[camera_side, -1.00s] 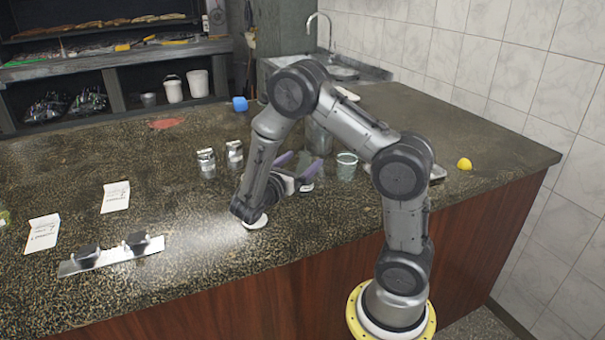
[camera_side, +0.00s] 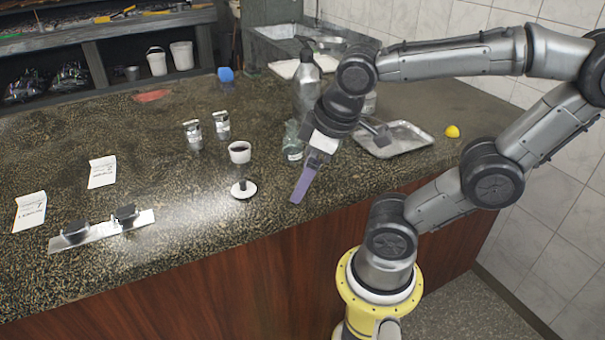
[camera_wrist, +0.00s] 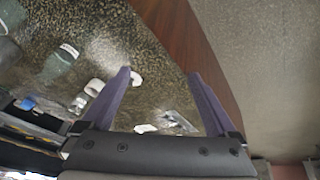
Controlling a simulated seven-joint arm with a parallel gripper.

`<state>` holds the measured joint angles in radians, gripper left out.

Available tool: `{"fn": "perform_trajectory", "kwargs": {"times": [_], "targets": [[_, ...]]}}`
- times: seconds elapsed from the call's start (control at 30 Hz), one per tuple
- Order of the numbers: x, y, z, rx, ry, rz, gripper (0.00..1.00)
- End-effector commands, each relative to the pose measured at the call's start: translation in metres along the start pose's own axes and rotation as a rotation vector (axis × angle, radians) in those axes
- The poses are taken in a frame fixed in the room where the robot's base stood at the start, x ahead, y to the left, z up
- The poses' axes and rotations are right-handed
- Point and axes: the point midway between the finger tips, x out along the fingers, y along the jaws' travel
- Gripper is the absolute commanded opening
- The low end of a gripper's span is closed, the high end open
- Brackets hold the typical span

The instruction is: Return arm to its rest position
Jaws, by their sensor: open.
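My gripper (camera_side: 308,178) hangs over the front edge of the dark speckled counter (camera_side: 150,200) in the side view, its purple fingers pointing down. In the wrist view my gripper (camera_wrist: 165,95) shows two purple fingers spread wide apart with nothing between them. My arm is raised and folded back to the right, above its yellow base. A small white cup with dark contents (camera_side: 240,152) and a white disc with a dark knob (camera_side: 243,189) stand on the counter to the left of my gripper. A glass (camera_side: 292,140) is partly hidden behind my gripper.
A grey bottle (camera_side: 306,85) stands behind my wrist. A metal tray (camera_side: 405,138) and a yellow lemon-like item (camera_side: 452,131) lie to the right. Two silver canisters (camera_side: 193,135), two printed cards (camera_side: 102,172) and a metal bar with black knobs (camera_side: 100,230) are left. The counter's front centre is clear.

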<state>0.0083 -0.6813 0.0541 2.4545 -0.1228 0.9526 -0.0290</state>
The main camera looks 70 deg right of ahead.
Motion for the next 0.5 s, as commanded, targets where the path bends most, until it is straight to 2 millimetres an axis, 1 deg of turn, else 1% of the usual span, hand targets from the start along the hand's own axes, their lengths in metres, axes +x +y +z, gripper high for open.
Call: {"fn": "perform_trajectory", "kwargs": {"times": [0.03,0.1,0.17,0.5], "targets": [[-0.006,-0.008,-0.002,0.038,0.058,-0.035,0.94],[-0.012,-0.017,-0.004,0.076,0.107,-0.073,0.94],[-0.014,-0.021,-0.006,0.095,0.129,-0.092,0.94],[-0.015,-0.022,-0.006,0.1,0.133,-0.098,0.94]]}}
